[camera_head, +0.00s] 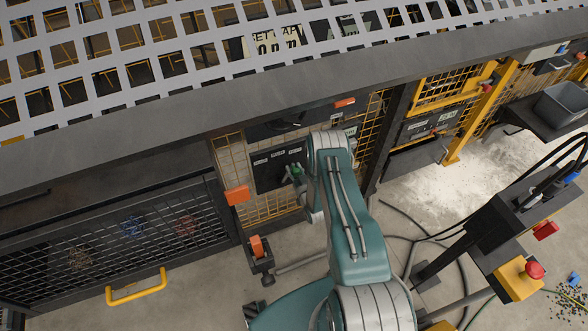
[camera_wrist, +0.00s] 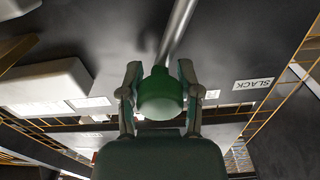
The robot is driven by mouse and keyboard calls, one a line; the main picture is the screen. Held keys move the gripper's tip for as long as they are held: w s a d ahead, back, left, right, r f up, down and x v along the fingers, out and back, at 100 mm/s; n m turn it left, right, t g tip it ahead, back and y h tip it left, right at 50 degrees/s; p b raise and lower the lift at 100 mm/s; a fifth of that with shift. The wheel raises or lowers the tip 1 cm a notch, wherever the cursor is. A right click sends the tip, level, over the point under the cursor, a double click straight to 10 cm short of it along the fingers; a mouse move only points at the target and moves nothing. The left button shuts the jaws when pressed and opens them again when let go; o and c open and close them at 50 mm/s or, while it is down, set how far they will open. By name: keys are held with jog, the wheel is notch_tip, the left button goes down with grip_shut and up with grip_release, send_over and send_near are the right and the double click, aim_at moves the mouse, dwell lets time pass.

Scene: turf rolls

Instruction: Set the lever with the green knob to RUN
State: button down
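The green knob (camera_wrist: 161,94) sits at the end of a bright metal lever rod (camera_wrist: 178,30) in the wrist view. My gripper (camera_wrist: 160,88) has one finger on each side of the knob, and both fingers appear to press against it. In the head view the green knob (camera_head: 296,169) shows in front of a dark control panel (camera_head: 268,180), with my gripper beside it and partly hidden by my arm. The panel bears a row of small white labels, too small to read there. A label in the wrist view reads SLACK (camera_wrist: 253,84); no RUN label is readable.
A grey perforated guard (camera_head: 200,60) overhangs the panel. Yellow mesh (camera_head: 262,208) surrounds it. An orange box (camera_head: 237,194) and an orange pedal (camera_head: 257,246) are to its left. A post with a red button (camera_head: 534,270) stands at right, with cables on the floor.

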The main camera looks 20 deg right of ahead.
jog(key=a+n, duration=0.1)
jog(key=a+r+n, duration=0.1)
jog(key=a+n, duration=0.1)
jog(key=shift+a, duration=0.1)
jog(key=shift+a+n, duration=0.8)
jog(key=shift+n, duration=0.2)
jog(key=c, duration=0.6)
grip_release()
jog(key=shift+s, duration=0.1)
send_near(278, 164)
jog(key=s, duration=0.5)
jog(key=shift+s, duration=0.35)
